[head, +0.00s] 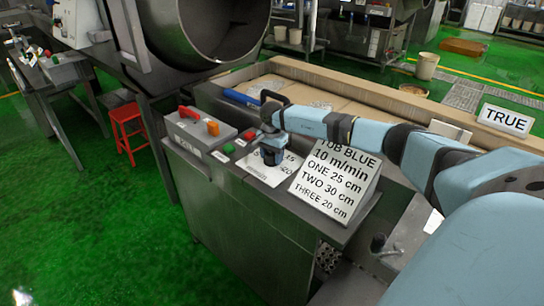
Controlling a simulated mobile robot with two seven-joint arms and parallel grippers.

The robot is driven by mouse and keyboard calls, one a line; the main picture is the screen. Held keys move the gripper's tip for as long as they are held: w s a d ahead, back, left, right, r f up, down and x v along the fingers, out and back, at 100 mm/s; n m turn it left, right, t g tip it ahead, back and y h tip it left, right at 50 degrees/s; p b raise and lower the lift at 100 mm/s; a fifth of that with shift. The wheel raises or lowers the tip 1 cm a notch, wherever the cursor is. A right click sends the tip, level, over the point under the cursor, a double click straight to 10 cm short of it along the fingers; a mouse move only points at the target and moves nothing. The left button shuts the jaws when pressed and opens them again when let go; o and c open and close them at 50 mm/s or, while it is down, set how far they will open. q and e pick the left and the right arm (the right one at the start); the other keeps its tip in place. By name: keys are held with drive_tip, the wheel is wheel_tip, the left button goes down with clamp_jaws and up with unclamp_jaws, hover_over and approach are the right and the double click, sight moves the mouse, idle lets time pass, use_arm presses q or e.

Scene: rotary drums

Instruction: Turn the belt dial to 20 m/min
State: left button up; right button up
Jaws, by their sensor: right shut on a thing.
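The white belt dial plate (258,171) lies on top of the grey metal console (265,205) in the middle of the view. Its printed scale is partly covered and too small to read. My right arm comes in from the right, and my right gripper (269,153) points down over the plate. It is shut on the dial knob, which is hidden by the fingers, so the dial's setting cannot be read. My left gripper is not in view.
A tilted card (335,182) reading "TUB BLUE 10 m/min" stands close right of the gripper. A grey box (199,131) with red and orange controls is on the left. Green (229,148) and red (249,135) buttons sit beside the plate. A drum (215,30) is behind.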

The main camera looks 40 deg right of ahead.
drive_tip(key=m, duration=0.3)
drive_tip(key=shift+b, duration=0.35)
drive_tip(key=m, duration=0.5)
drive_tip(key=shift+s, duration=0.15)
drive_tip(key=m, duration=1)
drive_tip(key=shift+s+a+p, duration=0.1)
drive_tip(key=shift+a+p, duration=0.05)
drive_tip(key=shift+p, duration=0.2)
drive_tip(key=m, duration=0.3)
drive_tip(key=shift+m+p, duration=0.3)
drive_tip(key=shift+p, duration=0.1)
drive_tip(key=m+p, duration=0.1)
drive_tip(key=m, duration=0.3)
drive_tip(key=shift+a+r, duration=0.1)
drive_tip(key=shift+a, duration=0.05)
drive_tip(key=m+p, duration=0.2)
drive_tip(key=m, duration=0.5)
drive_tip(key=shift+a, duration=0.1)
drive_tip(key=shift+m+p, duration=0.55)
drive_tip(key=shift+m, duration=0.45)
